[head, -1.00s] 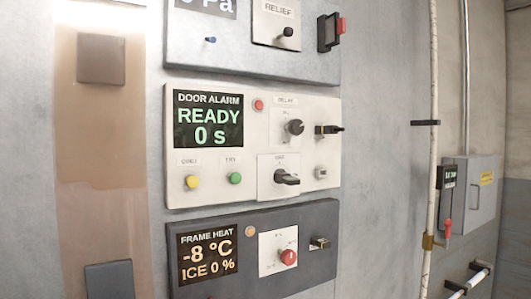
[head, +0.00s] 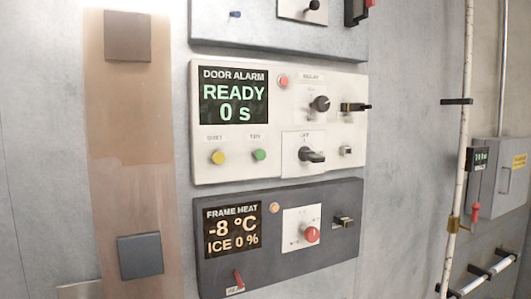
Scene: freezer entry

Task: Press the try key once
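The try key (head: 260,155) is a small round green button under a small label that appears to read TRY. It sits on the white door alarm panel (head: 228,174), right of a yellow button (head: 218,157). The panel's dark display (head: 234,96) reads DOOR ALARM, READY, 0 s in green. Nothing covers the green button. Neither of my grippers is in the head view.
The same panel carries a red lamp (head: 283,81), a black knob (head: 320,103) and a black lever switch (head: 312,156). Below is the dark frame heat panel (head: 280,259) with a red knob (head: 311,234). A vertical pipe (head: 463,130) stands at right.

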